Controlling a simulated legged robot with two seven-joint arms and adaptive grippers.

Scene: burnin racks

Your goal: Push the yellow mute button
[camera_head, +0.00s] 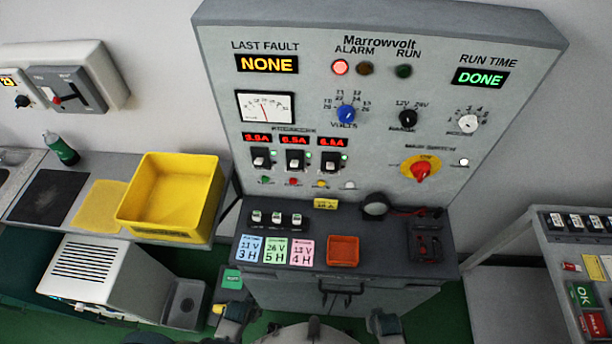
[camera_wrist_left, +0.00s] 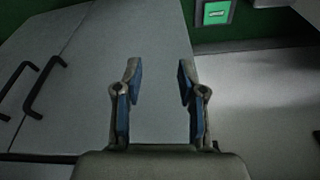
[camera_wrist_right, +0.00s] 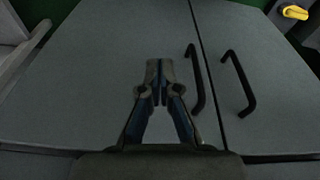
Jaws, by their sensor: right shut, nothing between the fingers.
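The yellow button (camera_head: 321,184) is a small round knob in a row of small coloured buttons low on the grey Marrowvolt panel (camera_head: 300,215). Its label is too small to read. My left gripper (camera_wrist_left: 157,75) is open and empty in the left wrist view, in front of the grey cabinet. My right gripper (camera_wrist_right: 159,68) is shut and empty in the right wrist view, before the cabinet doors. In the head view both arms show only at the bottom edge, well below the button and apart from the panel.
A dark ledge (camera_head: 380,250) juts out below the panel, with switches, coloured cards, an orange tray (camera_head: 343,251) and a round lens-like piece (camera_head: 375,206). A yellow bin (camera_head: 172,190) stands on the left bench. Cabinet handles (camera_head: 342,290) stick out below the ledge.

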